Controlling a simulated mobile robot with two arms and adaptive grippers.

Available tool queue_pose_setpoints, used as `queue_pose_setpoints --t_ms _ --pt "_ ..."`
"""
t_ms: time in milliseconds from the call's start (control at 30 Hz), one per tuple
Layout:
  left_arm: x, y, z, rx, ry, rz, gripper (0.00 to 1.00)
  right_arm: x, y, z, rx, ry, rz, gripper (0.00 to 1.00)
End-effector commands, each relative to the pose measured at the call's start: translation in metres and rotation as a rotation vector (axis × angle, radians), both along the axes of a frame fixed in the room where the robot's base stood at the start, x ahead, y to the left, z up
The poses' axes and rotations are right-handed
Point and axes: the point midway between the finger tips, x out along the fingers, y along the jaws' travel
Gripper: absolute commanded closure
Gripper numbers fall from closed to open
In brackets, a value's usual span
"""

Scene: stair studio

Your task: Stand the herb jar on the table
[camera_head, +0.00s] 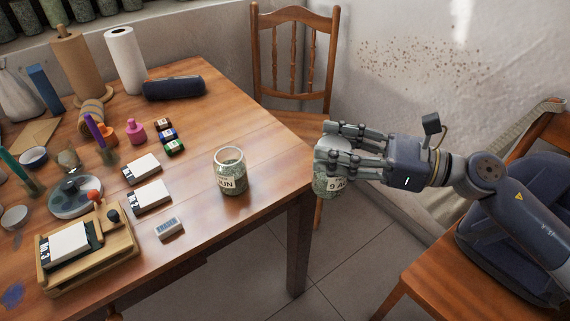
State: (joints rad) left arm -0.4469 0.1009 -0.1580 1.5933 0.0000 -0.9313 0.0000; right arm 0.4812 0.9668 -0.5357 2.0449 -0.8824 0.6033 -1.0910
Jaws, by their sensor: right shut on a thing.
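A glass herb jar (326,184) with a pale label and green contents is in my right gripper (335,150). The gripper's fingers are closed around the jar's upper part and partly hide it. The jar is upright, beyond the right edge of the wooden table (270,140), over the floor. A second, similar herb jar (231,175), open-topped and labelled, stands upright on the table near its right corner. My left gripper is not in view.
Small white boxes (150,196), an eraser (168,228) and a wooden stamp tray (85,255) lie left of the standing jar. A dark blue case (173,87) lies at the back. Bare tabletop surrounds the standing jar. Wooden chairs (296,60) stand behind and at the right.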

Motion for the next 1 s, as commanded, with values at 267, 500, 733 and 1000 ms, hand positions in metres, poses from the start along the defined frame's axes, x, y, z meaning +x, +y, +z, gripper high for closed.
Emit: queue_pose_setpoints --t_ms 267,500,733,1000 --pt "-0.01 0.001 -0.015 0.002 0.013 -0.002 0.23 0.04 0.031 -0.001 0.006 -0.005 0.009 1.0" --pt "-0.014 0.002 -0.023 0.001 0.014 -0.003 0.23 0.094 0.063 -0.009 0.004 -0.002 0.009 1.0" --pt "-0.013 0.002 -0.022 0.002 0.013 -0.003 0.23 0.127 0.082 -0.013 0.003 -0.002 0.009 1.0" --pt "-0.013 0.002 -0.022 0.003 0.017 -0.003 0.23 0.133 0.085 -0.029 0.002 0.002 0.01 1.0"
